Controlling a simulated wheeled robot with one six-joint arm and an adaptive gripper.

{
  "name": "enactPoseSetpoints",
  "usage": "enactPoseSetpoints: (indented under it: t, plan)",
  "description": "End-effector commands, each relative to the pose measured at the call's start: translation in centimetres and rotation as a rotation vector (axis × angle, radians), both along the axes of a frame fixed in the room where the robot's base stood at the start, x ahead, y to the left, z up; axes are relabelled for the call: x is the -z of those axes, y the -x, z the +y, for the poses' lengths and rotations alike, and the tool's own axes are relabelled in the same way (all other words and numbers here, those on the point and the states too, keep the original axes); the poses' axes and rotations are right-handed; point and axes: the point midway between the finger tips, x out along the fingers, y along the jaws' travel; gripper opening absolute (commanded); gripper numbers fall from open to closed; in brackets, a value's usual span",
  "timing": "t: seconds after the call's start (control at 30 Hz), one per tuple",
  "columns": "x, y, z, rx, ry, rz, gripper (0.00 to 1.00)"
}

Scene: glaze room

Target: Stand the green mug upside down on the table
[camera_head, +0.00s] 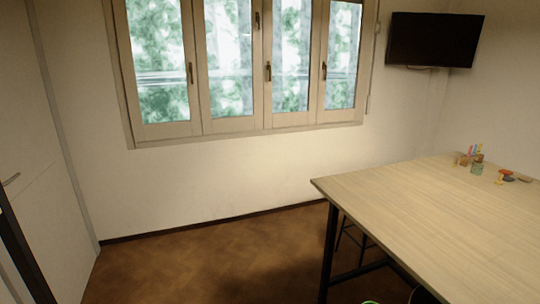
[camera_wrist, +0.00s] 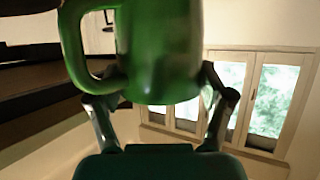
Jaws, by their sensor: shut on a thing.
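The green mug (camera_wrist: 165,50) fills the upper middle of the wrist view, with its handle on the left side. My gripper (camera_wrist: 150,88) is shut on it, one finger at each side. The mug's top is cut off by the frame edge, so its opening is hidden and I cannot tell which way up it is. In the head view only a bright green sliver (camera_head: 370,302) shows at the bottom edge, apparently the mug. The table (camera_head: 430,210) has a pale wood top and stands at the right of the head view, with the mug off its near left side.
Several small things stand at the table's far side: a greenish jar (camera_head: 477,168), coloured sticks and small orange and dark pieces (camera_head: 506,174). The table's near and middle parts are bare. A dark table leg (camera_head: 329,250) and a stool (camera_head: 350,235) are below. The floor left is clear.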

Motion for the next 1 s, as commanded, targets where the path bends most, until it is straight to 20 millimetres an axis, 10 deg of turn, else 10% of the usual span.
enactPoseSetpoints:
  t: [0.5,1.0]
  plan:
    - [14.0,9.0,8.4,-0.085,0.001,0.004,0.33]
    - [18.3,13.6,11.0,-0.131,0.0,-0.002,0.33]
